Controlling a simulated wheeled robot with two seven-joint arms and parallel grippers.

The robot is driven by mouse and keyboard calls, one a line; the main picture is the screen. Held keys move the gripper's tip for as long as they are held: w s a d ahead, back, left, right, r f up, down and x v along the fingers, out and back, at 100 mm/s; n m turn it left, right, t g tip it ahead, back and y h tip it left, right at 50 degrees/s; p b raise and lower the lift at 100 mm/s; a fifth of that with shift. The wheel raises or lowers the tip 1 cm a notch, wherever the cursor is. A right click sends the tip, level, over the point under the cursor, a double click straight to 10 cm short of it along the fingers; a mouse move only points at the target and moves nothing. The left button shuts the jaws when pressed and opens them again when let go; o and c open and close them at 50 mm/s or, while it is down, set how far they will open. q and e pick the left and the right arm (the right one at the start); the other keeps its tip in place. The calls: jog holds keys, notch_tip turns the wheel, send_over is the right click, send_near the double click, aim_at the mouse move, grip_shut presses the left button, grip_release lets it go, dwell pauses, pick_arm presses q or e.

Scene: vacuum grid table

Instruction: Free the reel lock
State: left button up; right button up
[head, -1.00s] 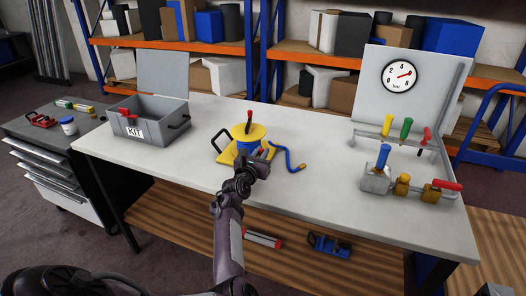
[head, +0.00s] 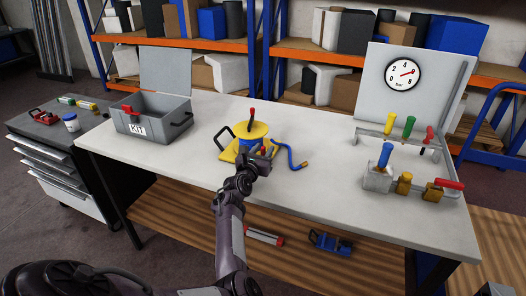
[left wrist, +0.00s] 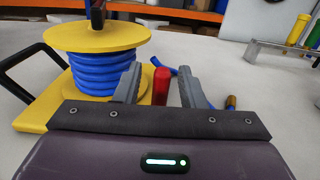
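The hose reel (head: 253,131) is yellow with blue hose wound on it and stands on a yellow base on the table. It also shows in the left wrist view (left wrist: 98,72), at the left. A red lock handle (left wrist: 160,86) stands upright beside the reel. My left gripper (head: 262,156) is at the front right of the reel. In the left wrist view its two grey fingers (left wrist: 160,86) are open on either side of the red handle, with gaps on both sides. The handle's lower end is hidden by the gripper body.
A grey KIT box (head: 154,118) stands open at the left of the table. The blue hose end (head: 291,158) lies right of the reel. A valve block (head: 378,180) and gauge panel (head: 418,80) stand at the right. The table between is clear.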

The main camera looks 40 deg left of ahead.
aim_at(262, 151)
pick_arm(q)
jog(key=shift+s+r+p, duration=0.1)
jog(key=shift+s+p, duration=0.05)
jog(key=shift+p, duration=0.15)
jog(key=p+v, duration=0.6)
jog(key=shift+s+d+r, duration=0.1)
jog(key=shift+r, duration=0.05)
jog(key=shift+s+d+f+p, duration=0.15)
jog(key=shift+s+f+p, duration=0.1)
jog(key=shift+s+p, duration=0.3)
